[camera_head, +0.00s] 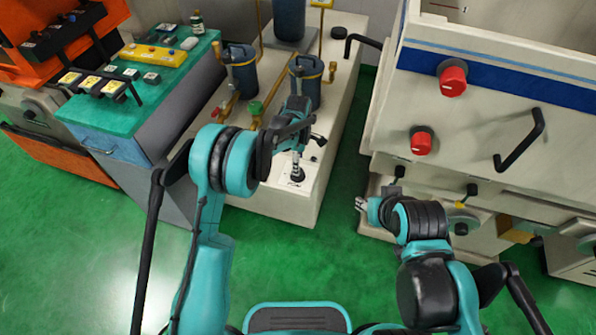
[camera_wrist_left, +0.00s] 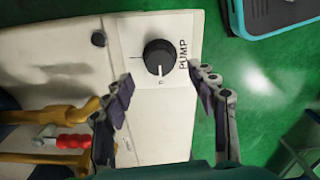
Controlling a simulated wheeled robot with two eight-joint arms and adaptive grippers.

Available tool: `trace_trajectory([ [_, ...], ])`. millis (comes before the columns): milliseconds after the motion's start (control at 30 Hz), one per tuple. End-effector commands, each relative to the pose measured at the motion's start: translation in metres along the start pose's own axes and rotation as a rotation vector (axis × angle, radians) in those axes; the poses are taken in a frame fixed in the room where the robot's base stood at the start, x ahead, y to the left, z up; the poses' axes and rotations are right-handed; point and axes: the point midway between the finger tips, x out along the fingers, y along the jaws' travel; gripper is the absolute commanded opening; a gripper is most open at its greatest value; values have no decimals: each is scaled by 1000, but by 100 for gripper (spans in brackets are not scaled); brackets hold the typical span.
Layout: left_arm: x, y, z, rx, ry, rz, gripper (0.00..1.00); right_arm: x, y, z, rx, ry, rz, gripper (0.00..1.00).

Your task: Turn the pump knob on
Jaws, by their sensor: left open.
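The pump knob (camera_wrist_left: 160,57) is round and black with a white pointer line, on a pale panel marked "PUMP" in the left wrist view. In the head view the knob (camera_head: 297,175) shows at the front end of the pale pump cabinet (camera_head: 270,206). My left gripper (camera_wrist_left: 162,82) is open and empty, its fingers on either side of the knob's line, with the knob just beyond the tips. I cannot tell if they touch it. In the head view this gripper (camera_head: 298,152) is above the knob. My right gripper (camera_head: 361,204) is far to the right, by the machine's base.
Blue filter canisters (camera_head: 306,78) and brass pipes stand behind the knob. A red-handled valve (camera_wrist_left: 73,141) lies left in the wrist view. A green-topped bench (camera_head: 130,110) is at left; a machine with red knobs (camera_head: 452,80) is at right. Green floor between is clear.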

Motion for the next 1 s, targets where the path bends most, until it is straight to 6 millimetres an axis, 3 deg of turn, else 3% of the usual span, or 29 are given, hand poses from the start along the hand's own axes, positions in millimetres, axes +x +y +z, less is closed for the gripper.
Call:
trace_trajectory([
  [100,24,0,0,0,0,0,58,8,0,6,0,0,0,40],
  [300,51,0,0,1,0,1,58,15,0,11,0,0,0,40],
  [567,53,0,0,1,0,1,58,15,0,11,0,0,0,40],
  [600,53,0,0,1,0,1,55,15,0,11,0,0,0,40],
  [800,53,0,0,1,0,1,8,15,0,11,0,0,0,40],
  [1000,53,0,0,6,0,1,8,15,0,11,0,0,0,40],
])
